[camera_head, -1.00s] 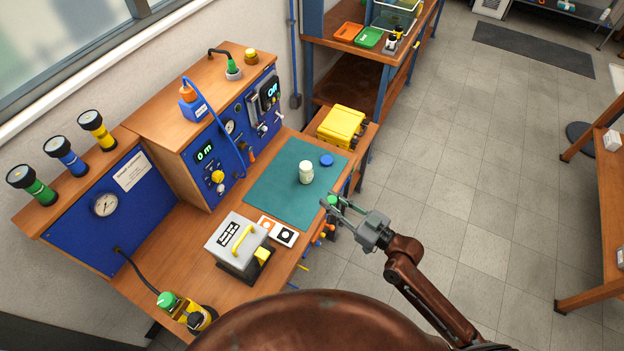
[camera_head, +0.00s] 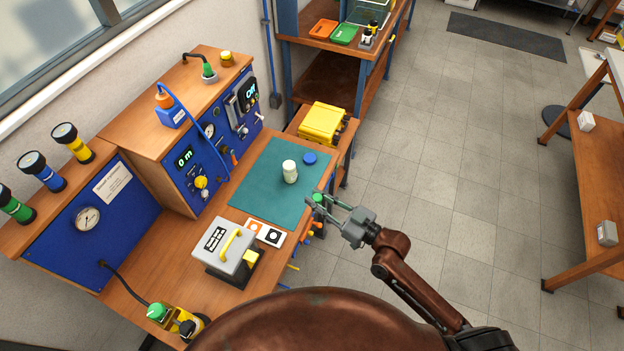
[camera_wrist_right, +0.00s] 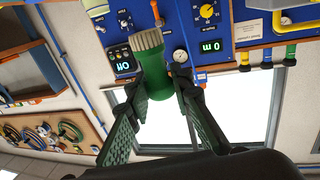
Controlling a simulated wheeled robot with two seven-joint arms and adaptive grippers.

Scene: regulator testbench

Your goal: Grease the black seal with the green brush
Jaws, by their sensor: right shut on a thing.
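The green brush (camera_wrist_right: 155,110) is between the fingers of my right gripper (camera_wrist_right: 158,95) in the right wrist view, its pale bristle end (camera_wrist_right: 148,40) pointing away from the palm. In the head view my right gripper (camera_head: 328,201) is by the right edge of the green mat, with the green of the brush (camera_head: 317,198) at its fingertips. A small black ring, which looks like the black seal (camera_head: 272,236), lies on a white card in front of the mat, left of and apart from the gripper. My left gripper is not in view.
A pale jar (camera_head: 290,172) and a blue lid (camera_head: 310,158) are on the green mat (camera_head: 255,185). An orange ring card (camera_head: 253,226) lies beside the black one. A grey box with yellow handle (camera_head: 228,247) stands nearby. A yellow case (camera_head: 322,123) is behind the mat.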

